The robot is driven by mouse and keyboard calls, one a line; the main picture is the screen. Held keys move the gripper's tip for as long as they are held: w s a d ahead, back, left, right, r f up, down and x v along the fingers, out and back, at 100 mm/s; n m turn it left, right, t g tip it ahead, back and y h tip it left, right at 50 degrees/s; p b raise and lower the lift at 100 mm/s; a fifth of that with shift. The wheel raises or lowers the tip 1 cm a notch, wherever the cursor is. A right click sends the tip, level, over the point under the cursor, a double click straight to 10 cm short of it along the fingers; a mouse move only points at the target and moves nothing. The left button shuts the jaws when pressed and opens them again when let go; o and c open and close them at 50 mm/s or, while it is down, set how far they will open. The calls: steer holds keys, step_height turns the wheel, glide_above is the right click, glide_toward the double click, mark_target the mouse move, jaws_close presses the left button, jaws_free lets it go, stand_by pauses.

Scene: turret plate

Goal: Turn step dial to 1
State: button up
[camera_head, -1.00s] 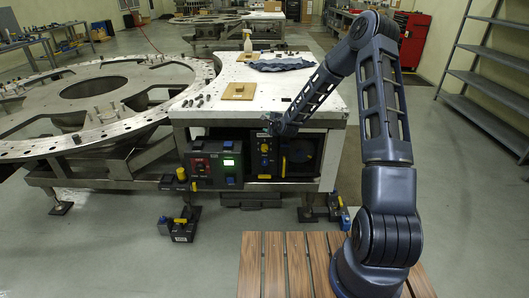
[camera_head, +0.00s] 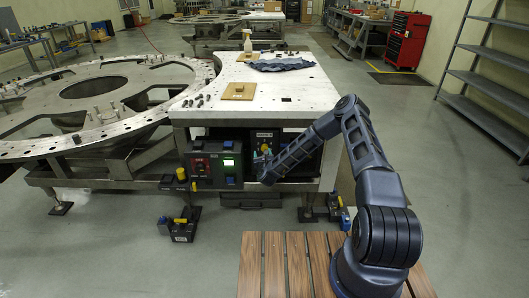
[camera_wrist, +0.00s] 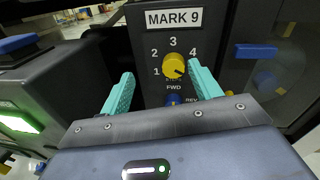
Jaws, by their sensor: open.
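The step dial (camera_wrist: 174,66) is a round yellow knob on a dark panel, under a "MARK 9" label (camera_wrist: 174,18) in the wrist view. The numbers 1, 2, 3 and 4 run around it from left to right. A small dark mark shows on the lower right of its face; I cannot tell for sure which number it is set to. My gripper (camera_wrist: 162,71) is open, with one teal finger to the left of the dial and one to the right. It holds nothing. In the head view my gripper (camera_head: 266,177) is in front of the cabinet, low down.
A blue FWD/REV knob (camera_wrist: 172,100) sits below the dial, partly hidden by my gripper. A blue handle (camera_wrist: 256,51) is to the right. A grey box with a lit green screen (camera_wrist: 18,123) stands close on the left. The white table (camera_head: 290,103) is above the panel.

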mark_target(265, 148)
step_height(265, 148, down, 4)
steer(key=s+m+h, duration=0.1)
steer(key=m+h, duration=0.2)
steer(key=m, duration=0.1)
steer(key=w+d, duration=0.1)
steer(key=w, duration=0.9)
steer(key=shift+f, duration=0.15)
steer(key=shift+w, duration=0.1)
steer(key=c, duration=1)
